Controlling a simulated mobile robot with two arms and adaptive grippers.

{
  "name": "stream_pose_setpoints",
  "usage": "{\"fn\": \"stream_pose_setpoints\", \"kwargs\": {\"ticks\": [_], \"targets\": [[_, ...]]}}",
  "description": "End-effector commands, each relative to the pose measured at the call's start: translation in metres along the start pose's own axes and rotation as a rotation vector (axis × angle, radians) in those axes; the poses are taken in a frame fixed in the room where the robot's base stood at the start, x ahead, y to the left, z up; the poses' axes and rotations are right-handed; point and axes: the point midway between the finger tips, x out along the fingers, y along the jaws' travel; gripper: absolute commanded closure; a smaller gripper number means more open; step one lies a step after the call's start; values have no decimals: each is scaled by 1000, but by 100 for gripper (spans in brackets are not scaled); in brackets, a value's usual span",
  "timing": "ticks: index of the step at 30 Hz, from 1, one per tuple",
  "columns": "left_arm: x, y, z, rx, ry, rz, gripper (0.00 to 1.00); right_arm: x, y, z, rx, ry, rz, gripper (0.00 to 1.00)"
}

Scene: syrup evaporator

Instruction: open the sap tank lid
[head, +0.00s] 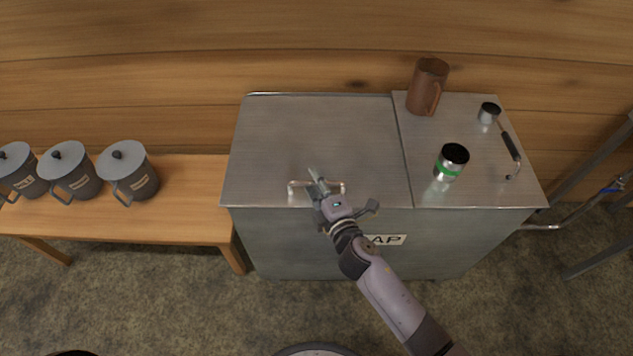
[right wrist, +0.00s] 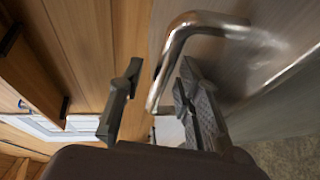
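The sap tank (head: 320,240) is a grey metal box with a sign partly hidden by my right arm. Its lid (head: 320,130) is the large flat left part of the top and lies closed. A bent metal bar handle (head: 293,188) stands near the lid's front edge. My right gripper (head: 319,186) is at this handle. In the right wrist view the shiny handle (right wrist: 172,62) passes between the two parted fingers of the gripper (right wrist: 160,98), closer to the right finger; I cannot tell whether it touches. My left gripper is not in view.
The tank top's right section holds a brown pitcher (head: 427,87), a green-banded cup (head: 451,163), a small metal cup (head: 488,113) and a black-gripped handle (head: 511,147). A wooden bench (head: 190,205) at left bears grey lidded pails (head: 128,172). A wooden wall stands behind.

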Motion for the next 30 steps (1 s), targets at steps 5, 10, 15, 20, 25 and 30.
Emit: {"fn": "stream_pose_setpoints", "kwargs": {"ticks": [5, 10, 15, 20, 25, 30], "targets": [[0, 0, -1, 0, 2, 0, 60, 0, 0, 0, 0, 0, 0, 76], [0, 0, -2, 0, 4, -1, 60, 0, 0, 0, 0, 0, 0, 87], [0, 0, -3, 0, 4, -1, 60, 0, 0, 0, 0, 0, 0, 98], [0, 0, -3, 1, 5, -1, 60, 0, 0, 0, 0, 0, 0, 100], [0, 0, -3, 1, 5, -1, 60, 0, 0, 0, 1, 0, 0, 100], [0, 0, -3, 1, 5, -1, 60, 0, 0, 0, 1, 0, 0, 100]]}}
